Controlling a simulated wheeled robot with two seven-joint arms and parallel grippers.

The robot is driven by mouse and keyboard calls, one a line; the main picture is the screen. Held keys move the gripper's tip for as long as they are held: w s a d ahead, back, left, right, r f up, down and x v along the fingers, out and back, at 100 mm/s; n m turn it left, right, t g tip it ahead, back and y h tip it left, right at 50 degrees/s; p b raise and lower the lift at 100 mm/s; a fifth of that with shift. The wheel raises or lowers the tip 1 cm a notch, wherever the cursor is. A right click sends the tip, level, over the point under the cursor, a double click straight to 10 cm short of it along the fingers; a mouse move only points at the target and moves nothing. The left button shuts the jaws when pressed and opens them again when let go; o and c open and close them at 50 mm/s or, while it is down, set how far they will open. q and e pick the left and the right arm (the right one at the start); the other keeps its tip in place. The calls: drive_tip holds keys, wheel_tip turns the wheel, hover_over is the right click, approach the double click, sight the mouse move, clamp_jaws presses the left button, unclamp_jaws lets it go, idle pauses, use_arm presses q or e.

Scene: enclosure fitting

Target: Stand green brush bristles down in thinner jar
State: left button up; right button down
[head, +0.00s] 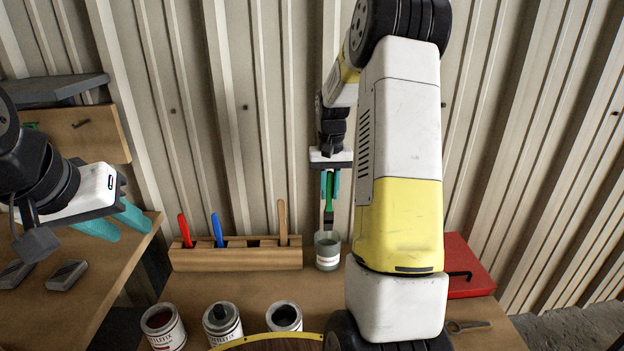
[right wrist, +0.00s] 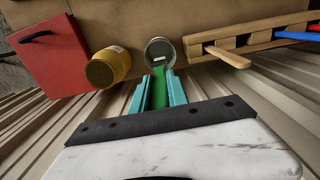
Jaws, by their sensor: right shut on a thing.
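The green brush (head: 329,190) hangs upright, bristle end down, in my right gripper (head: 330,188). Its teal fingers are shut on the green handle. The brush's lower end is at the mouth of a grey labelled jar (head: 327,258), which I take for the thinner jar. I cannot tell how far the bristles reach inside. In the right wrist view the green brush (right wrist: 159,88) runs between the fingers towards the jar's round mouth (right wrist: 160,46). My left gripper (head: 114,222) is empty, its teal fingers apart, over the left wooden bench.
A wooden rack (head: 236,260) with red, blue and tan handles stands left of the jar. Three open cans (head: 222,325) stand in front. A red case (head: 468,266) lies to the right. A yellow jar (right wrist: 108,67) stands between case and thinner jar, hidden by my arm in the head view.

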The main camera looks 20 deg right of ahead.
sight(329, 211)
drive_tip(key=shift+f, duration=4.45)
drive_tip(key=c, duration=1.2)
unclamp_jaws()
drive_tip(key=shift+r, duration=3.9)
